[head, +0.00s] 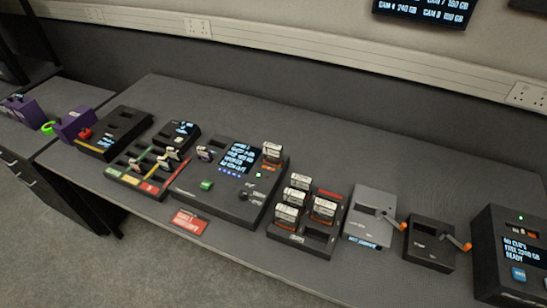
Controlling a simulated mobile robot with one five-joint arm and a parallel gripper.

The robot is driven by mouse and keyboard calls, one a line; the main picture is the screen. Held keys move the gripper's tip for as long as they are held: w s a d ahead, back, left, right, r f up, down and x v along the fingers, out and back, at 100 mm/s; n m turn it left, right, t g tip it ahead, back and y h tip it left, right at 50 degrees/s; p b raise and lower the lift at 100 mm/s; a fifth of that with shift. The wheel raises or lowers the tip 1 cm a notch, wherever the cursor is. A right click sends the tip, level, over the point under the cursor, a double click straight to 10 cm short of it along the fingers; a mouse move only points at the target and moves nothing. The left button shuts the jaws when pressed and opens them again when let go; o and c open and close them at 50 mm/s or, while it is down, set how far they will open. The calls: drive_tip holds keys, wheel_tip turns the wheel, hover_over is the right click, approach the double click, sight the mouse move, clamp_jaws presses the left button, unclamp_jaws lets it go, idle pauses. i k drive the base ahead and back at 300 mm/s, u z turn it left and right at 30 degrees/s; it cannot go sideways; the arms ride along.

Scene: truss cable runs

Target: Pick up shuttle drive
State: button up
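Several black drive cartridges with white labels and orange marks are on the desk. A group of them (300,182) stands upright in a black slotted tray (318,246) right of centre, and the tray's front right slot looks empty. One more drive (272,151) stands in the back right of a black console (228,204) with a lit screen. I cannot read the labels, so I cannot tell which one is the shuttle drive. My gripper is not in view.
A grey unit (367,224) and a black unit (428,252), each with an orange-tipped lever, stand right of the tray. A black box with a screen (515,252) is at the far right. A colour-striped tray (149,182) and black units stand left. A red label (190,223) lies in front. The back strip is clear.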

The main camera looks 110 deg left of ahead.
sight(272, 153)
drive_tip(key=u, duration=0.45)
drive_tip(key=k, duration=0.15)
drive_tip(key=u, duration=3.7)
drive_tip(key=k, duration=0.1)
drive_tip(key=u, duration=0.4)
drive_tip(key=i, duration=1)
drive_tip(key=u, duration=0.3)
drive_tip(key=k, duration=0.7)
drive_tip(key=z, duration=0.3)
drive_tip(key=i, duration=0.7)
drive_tip(key=u, duration=0.05)
